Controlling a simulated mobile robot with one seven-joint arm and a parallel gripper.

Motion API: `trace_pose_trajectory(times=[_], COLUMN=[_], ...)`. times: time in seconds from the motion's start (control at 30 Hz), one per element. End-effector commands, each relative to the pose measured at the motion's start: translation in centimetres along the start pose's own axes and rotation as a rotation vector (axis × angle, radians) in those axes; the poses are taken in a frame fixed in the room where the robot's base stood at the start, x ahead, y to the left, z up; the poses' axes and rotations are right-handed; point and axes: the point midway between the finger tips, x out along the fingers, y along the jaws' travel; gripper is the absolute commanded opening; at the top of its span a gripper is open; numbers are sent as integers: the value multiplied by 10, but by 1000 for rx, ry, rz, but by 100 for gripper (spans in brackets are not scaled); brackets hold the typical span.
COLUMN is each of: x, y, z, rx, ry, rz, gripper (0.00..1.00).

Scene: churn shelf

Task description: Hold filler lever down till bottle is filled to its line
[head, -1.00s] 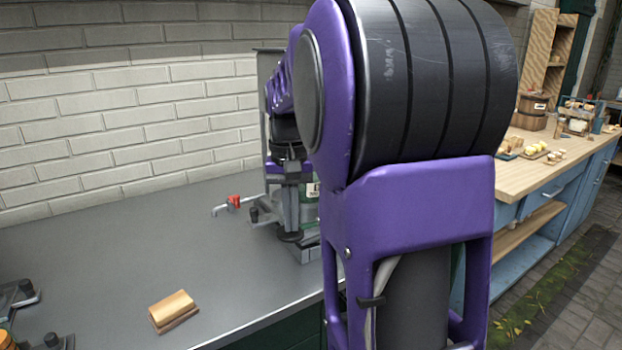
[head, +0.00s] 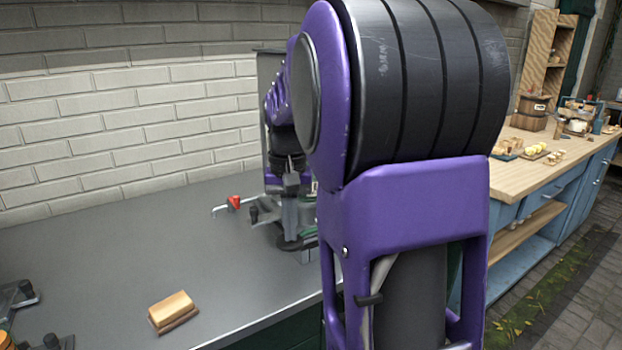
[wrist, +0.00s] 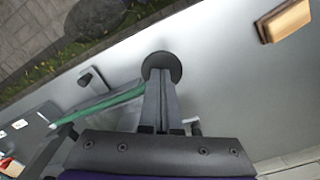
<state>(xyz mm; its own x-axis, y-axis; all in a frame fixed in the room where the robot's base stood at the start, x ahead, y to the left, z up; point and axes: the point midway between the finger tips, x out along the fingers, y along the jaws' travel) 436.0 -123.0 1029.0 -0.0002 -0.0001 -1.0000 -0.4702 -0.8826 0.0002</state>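My gripper (head: 291,222) points down beside the filler machine, at the far right part of the grey counter that is visible. In the wrist view its two grey fingers (wrist: 160,105) lie close together, with nothing visible between them. A dark round pad (wrist: 162,66) shows just past the fingertips, and in the head view (head: 297,243); I cannot tell whether they touch it. A green bar (wrist: 105,104) runs to the left of the fingers in the wrist view. The filler (head: 263,213) is largely hidden by my purple arm. The bottle, its fill level and its line cannot be made out.
A red-handled tap (head: 234,202) stands left of the filler. A wooden block (head: 172,311) lies near the counter's front edge, and dark fittings (head: 18,295) stand at the far left. The counter between is clear. A brick wall (head: 110,110) is behind.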

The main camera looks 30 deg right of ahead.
Motion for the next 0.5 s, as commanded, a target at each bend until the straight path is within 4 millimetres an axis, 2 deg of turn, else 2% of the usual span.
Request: trace_pose_trajectory(times=[0.5], x=[16], y=[-2], z=[1], rx=[0], ry=[0], rz=[-1], gripper=[0])
